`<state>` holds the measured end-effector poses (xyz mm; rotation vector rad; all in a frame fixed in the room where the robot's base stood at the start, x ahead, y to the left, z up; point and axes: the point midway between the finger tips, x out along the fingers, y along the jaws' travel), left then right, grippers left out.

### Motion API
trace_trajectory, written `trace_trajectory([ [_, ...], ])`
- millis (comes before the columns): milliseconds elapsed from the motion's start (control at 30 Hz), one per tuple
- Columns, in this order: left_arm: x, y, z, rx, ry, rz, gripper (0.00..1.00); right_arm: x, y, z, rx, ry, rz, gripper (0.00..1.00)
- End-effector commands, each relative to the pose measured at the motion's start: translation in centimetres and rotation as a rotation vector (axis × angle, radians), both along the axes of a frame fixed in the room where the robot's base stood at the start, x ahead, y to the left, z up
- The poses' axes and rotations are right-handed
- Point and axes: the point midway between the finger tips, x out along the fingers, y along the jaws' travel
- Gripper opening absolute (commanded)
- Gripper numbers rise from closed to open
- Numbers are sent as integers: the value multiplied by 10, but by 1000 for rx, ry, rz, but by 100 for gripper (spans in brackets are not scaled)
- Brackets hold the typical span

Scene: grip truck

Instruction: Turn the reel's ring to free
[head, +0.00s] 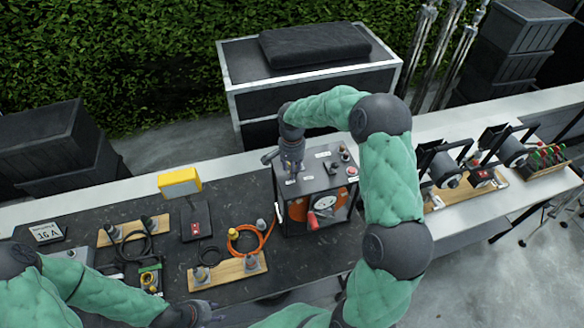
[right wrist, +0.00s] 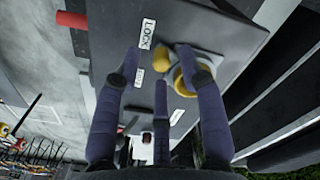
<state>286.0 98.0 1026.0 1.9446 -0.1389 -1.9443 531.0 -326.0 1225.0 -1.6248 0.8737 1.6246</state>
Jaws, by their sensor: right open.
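The reel's box (head: 345,186) stands on the dark bench, with an orange reel (head: 297,209) and a red-handled crank (head: 313,221) at its front. My right gripper (head: 292,174) points down at the left of the box's top and hides what is under it. In the right wrist view, a yellow ring-like part (right wrist: 187,68) shows behind the right-hand finger on the grey top. A LOCK label (right wrist: 147,33) and a second label (right wrist: 139,77) lie beside it. The gripper's fingers are spread; contact with the ring cannot be told. My left gripper (head: 208,313) is low near the bench's front edge, its fingers partly visible.
Small controls and a red button (head: 352,171) sit on the box's top right. A wooden board (head: 229,272) with connectors and an orange cable (head: 265,239) lies left of the box. Lamps (head: 440,165) stand on the right bench.

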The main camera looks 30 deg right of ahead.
Motion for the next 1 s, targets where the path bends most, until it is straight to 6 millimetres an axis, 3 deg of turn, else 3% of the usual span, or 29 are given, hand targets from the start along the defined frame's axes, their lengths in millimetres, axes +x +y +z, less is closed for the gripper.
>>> trace_trajectory([
  [433, 0, 0, 2, 0, 0, 0, 40, 0, 0, -11, 0, -1, 1, 40],
  [600, 0, 0, 2, 0, 0, 0, 40, 0, 0, -11, 0, -1, 1, 0],
  [1000, 0, 0, -1, 0, 0, 0, 40, -1, -1, -13, 1, -1, 34, 0],
])
